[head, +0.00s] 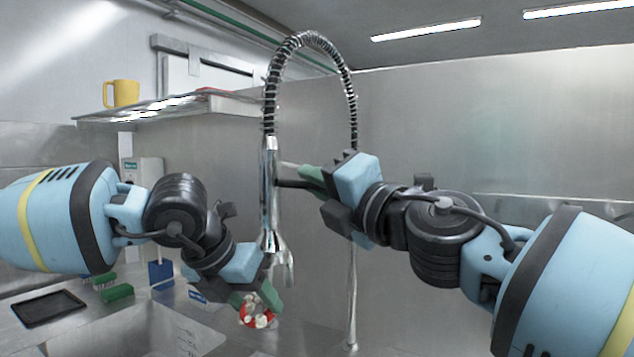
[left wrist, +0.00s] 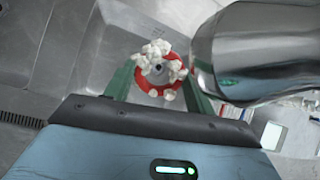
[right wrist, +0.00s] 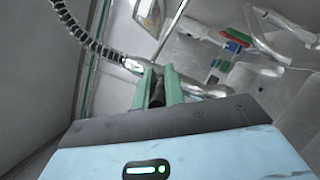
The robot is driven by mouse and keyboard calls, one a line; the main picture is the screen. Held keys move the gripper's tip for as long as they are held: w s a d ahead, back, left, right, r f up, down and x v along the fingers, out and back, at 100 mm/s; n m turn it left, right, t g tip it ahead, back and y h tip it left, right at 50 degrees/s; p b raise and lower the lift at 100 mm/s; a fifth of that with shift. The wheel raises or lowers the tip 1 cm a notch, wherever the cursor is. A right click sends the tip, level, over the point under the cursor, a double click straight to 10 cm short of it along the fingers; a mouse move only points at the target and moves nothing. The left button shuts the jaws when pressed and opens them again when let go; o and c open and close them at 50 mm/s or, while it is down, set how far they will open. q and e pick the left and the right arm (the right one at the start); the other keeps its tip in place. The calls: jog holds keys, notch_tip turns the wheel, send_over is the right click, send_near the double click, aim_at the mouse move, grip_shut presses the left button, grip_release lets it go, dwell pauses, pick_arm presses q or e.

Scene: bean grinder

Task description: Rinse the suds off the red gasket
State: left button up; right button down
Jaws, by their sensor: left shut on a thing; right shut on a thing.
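The red gasket (head: 244,316) is a ring with clumps of white suds on it. It also shows in the left wrist view (left wrist: 148,87), with suds around most of its rim. My left gripper (head: 255,299) is shut on it, a green finger at either side, and holds it above the sink. The chrome spray head (left wrist: 262,50) of the tall faucet (head: 269,190) is close to the gasket. My right gripper (head: 312,181) is shut on a dark handle (head: 291,184) at the faucet, also seen between its fingers (right wrist: 157,92). I see no clear water stream.
A sink basin (head: 150,330) lies below. At the left are a black tray (head: 47,308), a green brush (head: 116,292) and a blue item (head: 161,273). A shelf (head: 180,108) with a yellow mug (head: 122,93) hangs on the wall. A thin upright pipe (head: 352,300) stands at the right.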

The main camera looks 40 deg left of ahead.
jog(key=shift+f+y, duration=0.25)
jog(key=shift+y, duration=0.15)
jog(key=c, duration=1.5)
grip_release()
jog(key=v, duration=1.2)
jog(key=shift+f, duration=0.1)
